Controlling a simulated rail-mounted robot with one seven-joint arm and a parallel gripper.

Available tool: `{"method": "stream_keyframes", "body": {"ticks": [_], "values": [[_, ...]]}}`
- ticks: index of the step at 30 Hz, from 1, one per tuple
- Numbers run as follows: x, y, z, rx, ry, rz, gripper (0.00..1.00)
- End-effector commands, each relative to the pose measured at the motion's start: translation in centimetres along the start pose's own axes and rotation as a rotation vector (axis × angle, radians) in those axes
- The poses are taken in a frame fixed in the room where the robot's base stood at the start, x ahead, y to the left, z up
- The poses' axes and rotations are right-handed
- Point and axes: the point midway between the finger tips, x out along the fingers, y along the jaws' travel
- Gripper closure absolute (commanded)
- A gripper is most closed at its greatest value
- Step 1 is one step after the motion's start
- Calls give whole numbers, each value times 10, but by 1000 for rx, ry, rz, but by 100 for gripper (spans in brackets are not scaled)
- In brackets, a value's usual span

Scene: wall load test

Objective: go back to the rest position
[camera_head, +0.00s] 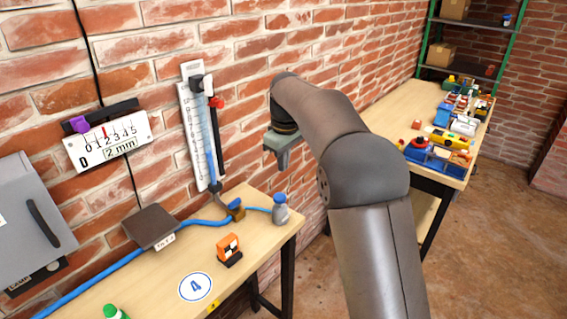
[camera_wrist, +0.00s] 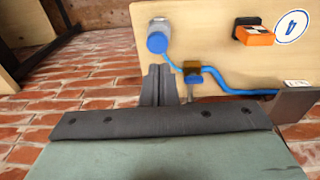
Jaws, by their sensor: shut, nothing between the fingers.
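My gripper (camera_head: 282,163) hangs at the end of my raised, bent arm, near the brick wall and above the back right of the near table (camera_head: 262,258). In the wrist view its two dark fingers (camera_wrist: 160,72) are together with nothing between them. The fingers appear over the table's edge, close to a grey bottle with a blue cap (camera_head: 280,208), which also shows in the wrist view (camera_wrist: 158,38). I cannot tell whether they touch anything, but they look apart from it.
On the near table are a blue hose (camera_head: 205,222) with a valve (camera_head: 236,208), an orange-black block (camera_head: 229,249) and a dark plate (camera_head: 151,227). A gauge tube (camera_head: 202,125), scale sign (camera_head: 107,140) and grey box (camera_head: 32,215) are on the wall. A far table (camera_head: 395,108) holds several toys.

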Motion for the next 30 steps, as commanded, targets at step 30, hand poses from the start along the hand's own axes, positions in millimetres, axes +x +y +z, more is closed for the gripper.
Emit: {"method": "stream_keyframes", "body": {"ticks": [30], "values": [[14,-164,338,814,-46,9,100]]}}
